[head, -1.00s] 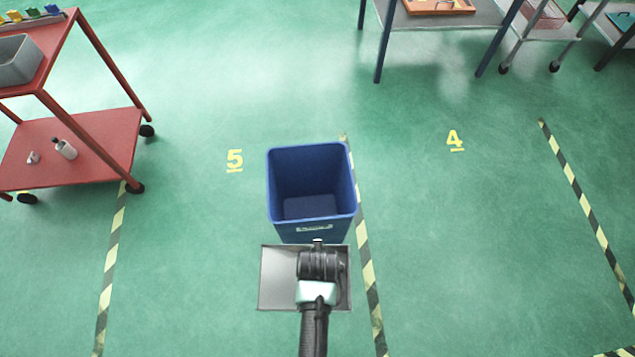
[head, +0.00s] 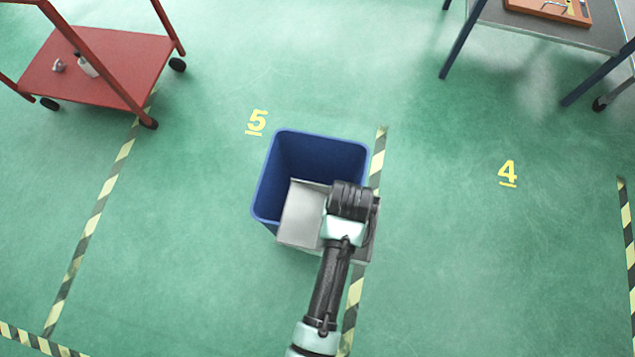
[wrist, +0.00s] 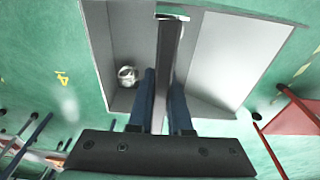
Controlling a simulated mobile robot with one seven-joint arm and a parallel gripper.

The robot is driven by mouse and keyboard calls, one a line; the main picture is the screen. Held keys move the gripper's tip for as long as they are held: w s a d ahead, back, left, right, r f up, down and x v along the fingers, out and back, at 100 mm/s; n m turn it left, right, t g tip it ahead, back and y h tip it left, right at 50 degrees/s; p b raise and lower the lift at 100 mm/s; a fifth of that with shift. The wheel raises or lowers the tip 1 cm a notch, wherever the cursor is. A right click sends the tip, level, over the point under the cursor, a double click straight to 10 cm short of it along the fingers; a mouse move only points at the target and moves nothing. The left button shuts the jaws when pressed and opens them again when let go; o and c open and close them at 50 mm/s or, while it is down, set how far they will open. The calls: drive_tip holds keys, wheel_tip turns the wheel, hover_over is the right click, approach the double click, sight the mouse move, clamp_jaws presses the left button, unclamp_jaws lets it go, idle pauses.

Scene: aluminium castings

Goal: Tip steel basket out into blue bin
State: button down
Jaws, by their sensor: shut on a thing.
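The steel basket (head: 302,214) is a grey, open-topped metal box, partly hidden by my arm in the head view. My gripper (wrist: 161,78) is shut on the basket's upright middle strip, between its blue fingers in the wrist view. A round silvery casting (wrist: 127,76) lies in the basket, left of the strip. The blue bin (head: 322,153) stands upright on the floor. The basket overlaps the bin's near part in the head view, and its near edge sticks out past the bin's near side. The visible part of the bin's inside looks empty.
A red cart (head: 95,68) stands at the upper left, with small items on its lower shelf. A grey table (head: 560,28) with an orange tray (head: 548,10) is at the upper right. Green floor with striped tape is clear around the bin.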

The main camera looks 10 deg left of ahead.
wheel_tip(320, 180, down, 11)
drive_tip(key=w+b, duration=0.2)
drive_tip(key=b, duration=1.7)
drive_tip(key=shift+a+f+b, duration=0.2)
drive_tip(key=shift+a+b, duration=0.2)
drive_tip(key=shift+r, duration=0.1)
drive_tip(key=w+d+f+m+p, duration=0.1)
drive_tip(key=w+d+f+m, duration=0.15)
drive_tip(key=w+m, duration=0.35)
drive_tip(key=w+a+r+g+h+b, duration=0.1)
drive_tip(key=w+a+r+g+h, duration=0.1)
drive_tip(key=h, duration=0.5)
drive_tip(key=shift+w+a+r+n+g+h, duration=0.35)
drive_tip(key=shift+a+r+g, duration=0.6)
drive_tip(key=shift+r, duration=0.5)
